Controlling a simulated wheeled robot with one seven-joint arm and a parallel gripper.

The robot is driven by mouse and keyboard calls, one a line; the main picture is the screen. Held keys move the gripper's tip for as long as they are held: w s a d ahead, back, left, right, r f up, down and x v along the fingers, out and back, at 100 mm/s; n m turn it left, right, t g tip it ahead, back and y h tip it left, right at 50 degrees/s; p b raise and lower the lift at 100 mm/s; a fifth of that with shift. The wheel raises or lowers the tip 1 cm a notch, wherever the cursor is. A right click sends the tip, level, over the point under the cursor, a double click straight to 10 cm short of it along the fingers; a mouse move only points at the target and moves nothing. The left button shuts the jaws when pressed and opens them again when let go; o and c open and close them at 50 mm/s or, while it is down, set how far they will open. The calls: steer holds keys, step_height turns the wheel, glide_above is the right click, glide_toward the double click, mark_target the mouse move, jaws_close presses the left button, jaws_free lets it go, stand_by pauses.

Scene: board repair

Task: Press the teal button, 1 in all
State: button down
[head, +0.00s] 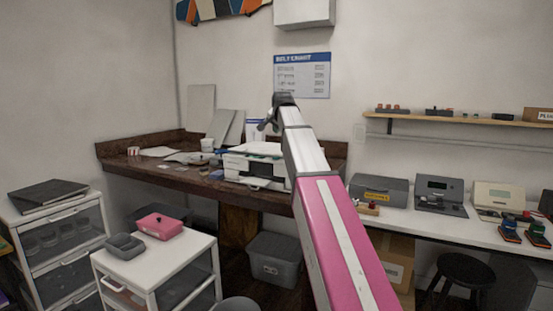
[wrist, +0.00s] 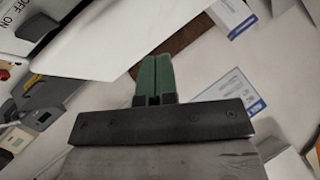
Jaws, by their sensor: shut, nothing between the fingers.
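My gripper (wrist: 153,78) shows in the wrist view as two green fingers closed together with nothing between them. In the head view my arm reaches up over the dark wooden bench (head: 180,178), and the gripper end (head: 268,124) is small and dark in front of the wall. I cannot make out a teal button in either view. Below the arm in the head view is a white printer-like machine (head: 255,165). A large white panel (wrist: 110,35) lies beyond the fingers in the wrist view, near a dark part with an OFF/ON label (wrist: 15,20).
A grey case with a yellow label (head: 378,190) and other devices stand on the white right-hand counter (head: 430,220). A wall shelf (head: 460,119) is above. A white drawer cart (head: 160,265) holds a pink box (head: 160,226) and a grey tray (head: 124,246). A poster (head: 302,76) hangs behind.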

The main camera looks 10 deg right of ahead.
mark_target(276, 158)
steer(key=shift+f, duration=0.15)
steer(key=shift+f, duration=4.3)
steer(key=shift+f, duration=0.1)
steer(key=shift+f, duration=0.3)
